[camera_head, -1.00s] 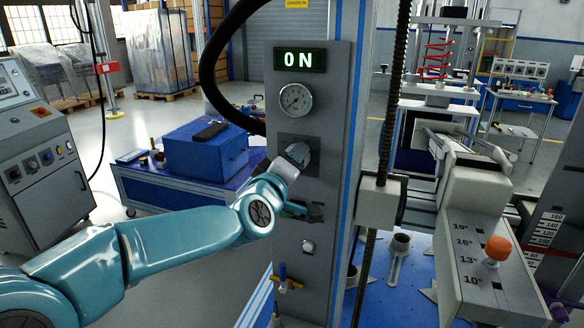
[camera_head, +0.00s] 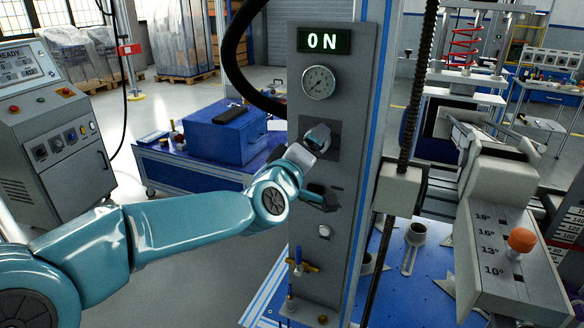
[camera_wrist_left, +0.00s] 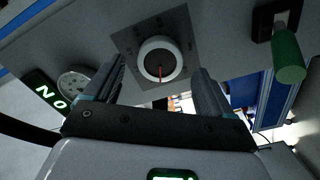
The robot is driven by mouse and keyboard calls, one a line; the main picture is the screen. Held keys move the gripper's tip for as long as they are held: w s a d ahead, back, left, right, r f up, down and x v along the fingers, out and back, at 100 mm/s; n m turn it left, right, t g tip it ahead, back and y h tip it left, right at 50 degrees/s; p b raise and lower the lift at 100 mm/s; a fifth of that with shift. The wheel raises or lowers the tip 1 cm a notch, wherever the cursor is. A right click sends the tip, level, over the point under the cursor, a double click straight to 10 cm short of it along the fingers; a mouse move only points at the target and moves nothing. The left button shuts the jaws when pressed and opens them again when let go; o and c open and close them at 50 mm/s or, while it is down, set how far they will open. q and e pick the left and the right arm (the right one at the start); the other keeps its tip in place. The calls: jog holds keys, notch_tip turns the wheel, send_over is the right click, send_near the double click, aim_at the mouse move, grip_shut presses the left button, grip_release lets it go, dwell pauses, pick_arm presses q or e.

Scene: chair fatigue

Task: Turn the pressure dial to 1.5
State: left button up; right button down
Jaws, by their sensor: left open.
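The pressure dial (camera_wrist_left: 160,59) is a round knob with a pale rim, dark face and red pointer line, on a square dark plate with markings too small to read. My left gripper (camera_head: 318,142) is in front of that plate on the grey column and hides most of the dial in the head view. In the left wrist view its two fingers stand apart, one on each side of the dial, with gaps showing; contact cannot be seen. A round gauge (camera_head: 319,82) with a white face sits above the plate. My right gripper is not in view.
A lit ON display (camera_head: 323,41) tops the column (camera_head: 337,270). A green handle (camera_wrist_left: 288,58) sticks out near the dial. A thick black hose curves left of the column. A machine with an orange knob (camera_head: 521,240) stands right. A blue box (camera_head: 222,135) is on a cart behind.

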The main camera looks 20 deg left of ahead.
pick_arm(q)
jog(key=s, duration=1.4)
jog(key=shift+s+a, duration=0.3)
